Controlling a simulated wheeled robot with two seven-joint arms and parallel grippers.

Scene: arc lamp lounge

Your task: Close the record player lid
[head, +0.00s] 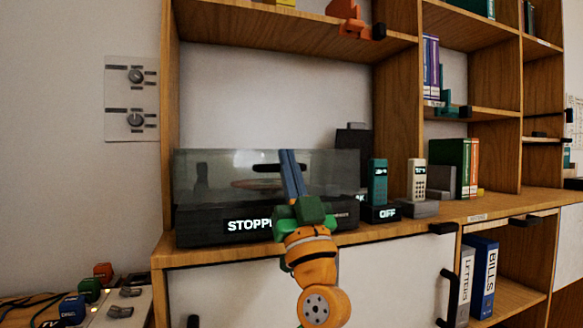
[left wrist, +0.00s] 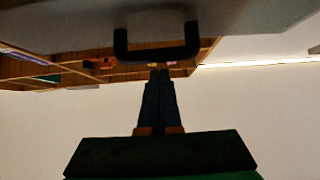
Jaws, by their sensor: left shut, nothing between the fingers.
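The record player (head: 205,222) stands on the wooden counter, black, with a lit display reading "STOPP", the rest hidden by my gripper. Its translucent grey lid (head: 215,175) shows above the base, with the record faintly visible through it. I cannot tell the lid's exact angle. A black handle (head: 265,168) on the lid lies partly behind my left fingers; it also shows in the left wrist view (left wrist: 155,52). My left gripper (head: 287,153) is shut and empty, its blue fingers pointing up in front of the lid. In the left wrist view its fingertips (left wrist: 159,72) are close to the handle; contact is unclear. My right gripper is out of view.
Right of the player stand a teal phone (head: 377,182) on a base reading "OFF" and a cream phone (head: 417,180). A shelf (head: 290,32) crosses above. A cabinet door handle (head: 450,290) juts out below the counter. Knob panels (head: 132,98) hang on the left wall.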

